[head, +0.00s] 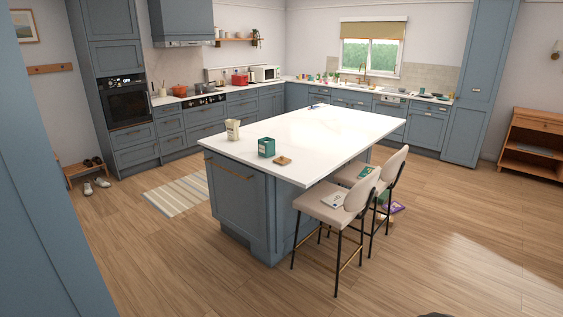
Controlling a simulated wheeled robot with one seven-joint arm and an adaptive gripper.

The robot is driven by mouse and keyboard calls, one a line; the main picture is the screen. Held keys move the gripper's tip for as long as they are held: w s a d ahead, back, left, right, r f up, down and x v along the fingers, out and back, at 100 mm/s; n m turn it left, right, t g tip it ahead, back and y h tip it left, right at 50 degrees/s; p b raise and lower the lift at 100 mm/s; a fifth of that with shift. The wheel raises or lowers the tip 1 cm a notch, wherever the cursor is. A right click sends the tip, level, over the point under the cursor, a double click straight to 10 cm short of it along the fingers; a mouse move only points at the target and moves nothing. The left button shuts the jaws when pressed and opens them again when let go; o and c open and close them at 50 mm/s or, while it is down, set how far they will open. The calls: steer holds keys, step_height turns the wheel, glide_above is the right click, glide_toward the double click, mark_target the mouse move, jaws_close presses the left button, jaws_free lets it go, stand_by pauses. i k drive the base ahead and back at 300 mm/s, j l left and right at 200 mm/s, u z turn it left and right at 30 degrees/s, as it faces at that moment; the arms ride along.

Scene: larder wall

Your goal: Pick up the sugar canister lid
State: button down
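A small teal canister (266,148) with a pale label stands on the white top of the kitchen island, near its front left end. A flat brown wooden piece (283,160), which looks like the canister's lid, lies on the worktop just right of the canister and apart from it. The writing on the label is too small to read. My gripper is not in view.
The island (340,128) stands mid-room, with a cream carton (233,129) on its left edge. Two stools (336,207) stand along its right side; items lie on the floor behind them. A striped rug (177,194) lies left. The front floor is clear.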

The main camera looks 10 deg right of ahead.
mark_target(283, 160)
steer(key=i+l, duration=0.1)
steer(key=i, duration=4)
steer(key=j+u, duration=0.05)
steer(key=j, duration=0.15)
